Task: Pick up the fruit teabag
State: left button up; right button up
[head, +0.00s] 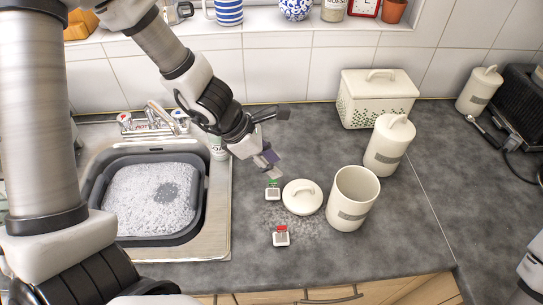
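Two small teabags lie flat on the grey worktop. One has a red tag (281,229), and its pale bag is nearest the front edge. The other has a green tag (273,184) and lies farther back. Their labels are too small to read, so I cannot tell by lettering which is fruit. My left gripper (280,142) is above the worktop, behind the green-tagged teabag, with its fingers spread wide and nothing seen between them. The lower finger looks purplish grey. My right gripper is out of view; only part of my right arm shows at the right edge.
A round cream lid (302,197) lies beside the teabags, next to an open cream canister (353,198). A lidded canister (389,146) and a bread bin (376,98) stand behind. The sink basin (195,205) holds suds at left.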

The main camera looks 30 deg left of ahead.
aim_at(281, 239)
jog(key=u, duration=0.75)
jog(key=k, duration=0.05)
